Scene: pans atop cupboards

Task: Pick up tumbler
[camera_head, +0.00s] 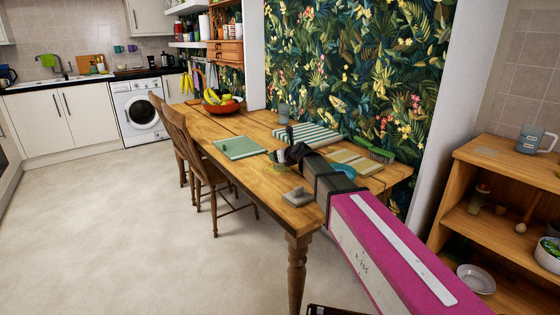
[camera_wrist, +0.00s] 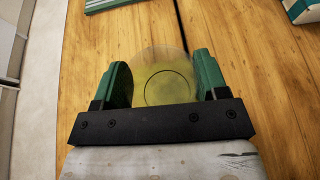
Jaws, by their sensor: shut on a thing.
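A see-through, yellowish tumbler (camera_wrist: 168,85) with a round rim sits between the two green fingers of my gripper (camera_wrist: 165,82) in the wrist view. The fingers are shut on its sides. In the head view my gripper (camera_head: 281,158) is over the wooden table (camera_head: 262,183), and a small yellowish part of the tumbler (camera_head: 279,167) shows just below it. The rest of the tumbler is hidden by my gripper. I cannot tell whether it touches the table.
A green board (camera_head: 239,148) lies to the left and a striped mat (camera_head: 312,136) lies behind. A grey glass (camera_head: 283,112) stands at the back. A grey block (camera_head: 298,197) is near the front edge. A fruit bowl (camera_head: 222,106) is at the far end.

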